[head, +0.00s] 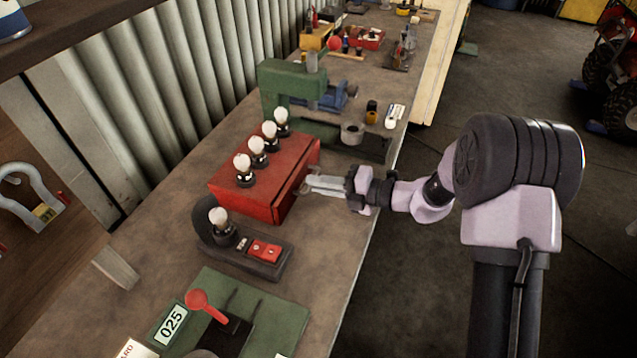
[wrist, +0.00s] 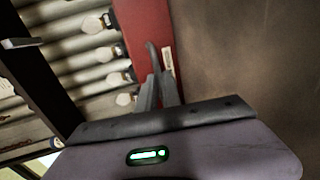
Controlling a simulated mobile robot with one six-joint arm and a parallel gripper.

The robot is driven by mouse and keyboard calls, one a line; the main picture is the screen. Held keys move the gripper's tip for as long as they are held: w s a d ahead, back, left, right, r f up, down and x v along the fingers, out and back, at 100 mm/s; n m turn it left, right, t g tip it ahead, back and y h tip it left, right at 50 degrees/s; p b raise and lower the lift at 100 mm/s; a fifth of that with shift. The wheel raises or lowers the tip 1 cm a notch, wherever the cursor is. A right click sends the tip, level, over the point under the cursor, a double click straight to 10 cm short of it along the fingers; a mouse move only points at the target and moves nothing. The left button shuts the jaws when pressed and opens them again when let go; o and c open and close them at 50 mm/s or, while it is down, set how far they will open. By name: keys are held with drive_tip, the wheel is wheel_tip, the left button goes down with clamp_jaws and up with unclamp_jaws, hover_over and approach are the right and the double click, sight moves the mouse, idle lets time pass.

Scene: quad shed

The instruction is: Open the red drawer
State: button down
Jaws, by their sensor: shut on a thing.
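The red drawer sits in a red box (head: 258,172) on the workbench, with several white bulbs in dark sockets along its top. The drawer front (head: 290,193) faces right, towards my arm, and looks nearly flush with the box, with a dark gap along its top edge. My gripper (head: 308,186) reaches in from the right, its fingers at the drawer front. In the wrist view my fingers (wrist: 159,88) are shut on the grey handle (wrist: 153,58) of the red front (wrist: 150,25), beside a small pale label. The fingers partly hide the handle.
A dark lamp stand with red switches (head: 264,250) stands in front of the box. A green press (head: 292,80) stands behind it. A green board (head: 265,310) lies nearer. The bench strip right of the drawer (head: 335,225) is clear.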

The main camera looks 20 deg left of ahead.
drive_tip(key=p+v, duration=0.1)
drive_tip(key=v, duration=0.2)
drive_tip(key=f+p+v, duration=0.1)
drive_tip(key=p+v, duration=0.1)
drive_tip(key=v, duration=0.2)
drive_tip(key=f+p+v, duration=0.1)
drive_tip(key=p+v, duration=0.1)
drive_tip(key=v, duration=0.1)
drive_tip(key=shift+d+r, duration=0.1)
drive_tip(key=shift+d, duration=0.6)
drive_tip(key=c, duration=1.5)
unclamp_jaws()
drive_tip(key=shift+c, duration=0.2)
drive_tip(key=p+v, duration=0.4)
drive_tip(key=v, duration=1.3)
drive_tip(key=shift+d, duration=0.2)
